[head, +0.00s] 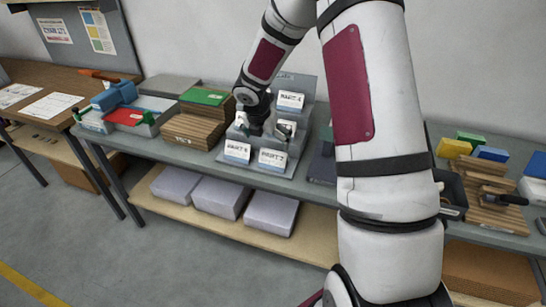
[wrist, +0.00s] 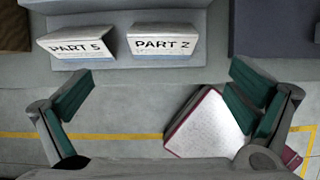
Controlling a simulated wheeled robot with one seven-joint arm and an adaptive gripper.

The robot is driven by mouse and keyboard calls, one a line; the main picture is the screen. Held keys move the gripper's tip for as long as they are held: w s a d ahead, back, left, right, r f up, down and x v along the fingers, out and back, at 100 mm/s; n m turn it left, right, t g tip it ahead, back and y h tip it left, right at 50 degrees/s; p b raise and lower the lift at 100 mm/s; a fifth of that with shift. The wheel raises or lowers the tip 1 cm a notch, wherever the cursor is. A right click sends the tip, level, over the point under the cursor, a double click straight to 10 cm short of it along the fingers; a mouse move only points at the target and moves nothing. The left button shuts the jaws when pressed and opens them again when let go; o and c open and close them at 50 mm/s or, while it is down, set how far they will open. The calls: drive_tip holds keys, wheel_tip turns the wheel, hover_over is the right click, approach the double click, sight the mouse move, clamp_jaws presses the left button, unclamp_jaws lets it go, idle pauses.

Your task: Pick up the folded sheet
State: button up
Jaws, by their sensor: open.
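Several white folded cards with printed part labels stand like small tents on a grey stepped stand (head: 222,158). The "PART 5" card (wrist: 76,46) and "PART 2" card (wrist: 162,43) are side by side on the front step, and they also show in the head view. The "PART 4" card (head: 291,101) stands higher at the back. I cannot tell which one is the folded sheet. My gripper (wrist: 163,90) is open, with green pads wide apart and nothing between them.
Grey bundles (head: 218,197) lie on the lower shelf. My arm hides part of the bench on the right. Open floor lies in front.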

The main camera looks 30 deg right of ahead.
sight(273, 156)
drive_tip(key=x, duration=0.6)
drive_tip(key=shift+f, duration=0.2)
drive_tip(key=x, duration=0.2)
drive_tip(key=p+x, duration=0.1)
drive_tip(key=x, duration=0.1)
drive_tip(key=shift+s, duration=0.25)
drive_tip(key=shift+w+d+f, duration=0.2)
drive_tip(key=shift+d+f, duration=0.05)
drive_tip(key=shift+f, duration=0.35)
drive_tip(key=shift+c, duration=0.2)
drive_tip(key=c, duration=0.9)
